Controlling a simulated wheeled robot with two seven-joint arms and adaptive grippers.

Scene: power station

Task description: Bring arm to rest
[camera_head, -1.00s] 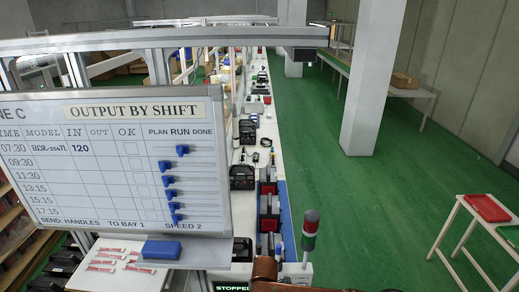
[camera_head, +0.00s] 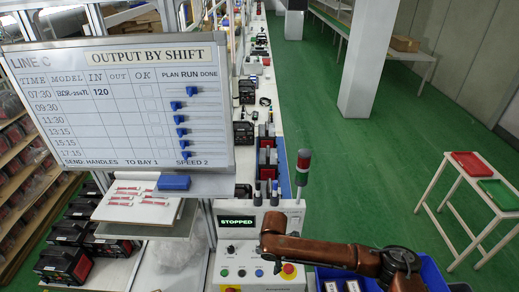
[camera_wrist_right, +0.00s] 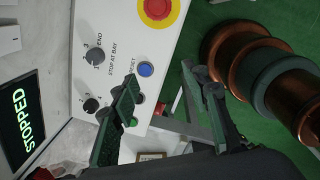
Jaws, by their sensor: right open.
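My right arm (camera_head: 325,252) is copper-coloured and reaches in from the lower right of the head view, bent over the front of the white control panel (camera_head: 225,256). My right gripper (camera_head: 277,264) is small and partly hidden there below the arm. In the right wrist view its dark green fingers (camera_wrist_right: 160,82) are spread apart with nothing between them. They are in front of the panel, near the blue reset button (camera_wrist_right: 145,69); I cannot tell if they touch it. The panel's screen (camera_head: 237,221) reads STOPPED. My left gripper is not in view.
A signal lamp (camera_head: 302,165) stands behind the arm. The output board (camera_head: 120,105) hangs at left. A blue crate (camera_head: 430,275) is at lower right. Green floor (camera_head: 385,180) is clear towards the stool (camera_head: 470,205).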

